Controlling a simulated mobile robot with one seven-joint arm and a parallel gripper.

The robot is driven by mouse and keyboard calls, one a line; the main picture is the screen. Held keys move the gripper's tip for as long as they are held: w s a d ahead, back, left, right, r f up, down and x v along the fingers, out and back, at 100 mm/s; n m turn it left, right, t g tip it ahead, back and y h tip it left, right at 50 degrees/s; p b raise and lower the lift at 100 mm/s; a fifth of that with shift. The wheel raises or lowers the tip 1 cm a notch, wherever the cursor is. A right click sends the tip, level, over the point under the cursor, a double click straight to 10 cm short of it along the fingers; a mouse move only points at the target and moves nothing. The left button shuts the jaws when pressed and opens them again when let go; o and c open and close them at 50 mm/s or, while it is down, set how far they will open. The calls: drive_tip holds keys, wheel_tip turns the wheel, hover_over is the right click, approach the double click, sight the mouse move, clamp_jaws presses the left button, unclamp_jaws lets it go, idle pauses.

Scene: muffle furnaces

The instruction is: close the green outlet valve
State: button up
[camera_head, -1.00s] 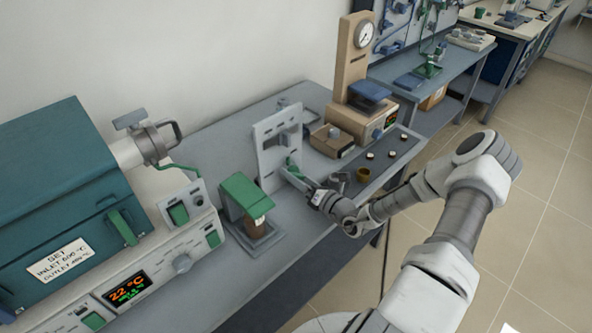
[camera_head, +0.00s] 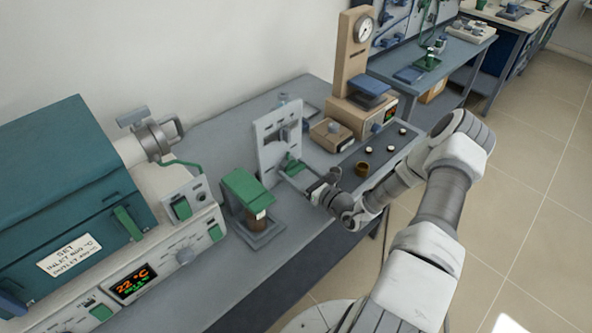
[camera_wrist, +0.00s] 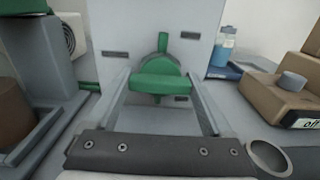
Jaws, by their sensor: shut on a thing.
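The green outlet valve (camera_head: 292,164) is mounted low on the face of a light grey upright panel (camera_head: 268,150) on the bench. In the wrist view its green handle (camera_wrist: 160,84) lies roughly level across the picture, with a round green body and a short pointer upright behind it. My gripper (camera_head: 298,172) reaches the valve from the front right. In the wrist view my gripper (camera_wrist: 160,90) has one finger at each end of the handle and is shut on it. The exact finger contact is hard to see.
A green-topped stand (camera_head: 248,192) is close left of the panel. A teal furnace (camera_head: 70,190) with a display fills the left. A beige instrument with a gauge (camera_head: 350,70) stands behind right. Small cups sit on a dark tray (camera_head: 372,171) at the right.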

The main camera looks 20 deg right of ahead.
idle(0.5)
drive_tip(key=o, duration=1.1)
drive_tip(key=shift+o, duration=0.2)
drive_tip(key=shift+s, duration=0.1)
drive_tip(key=v, duration=1.7)
drive_tip(key=shift+s+d, duration=0.1)
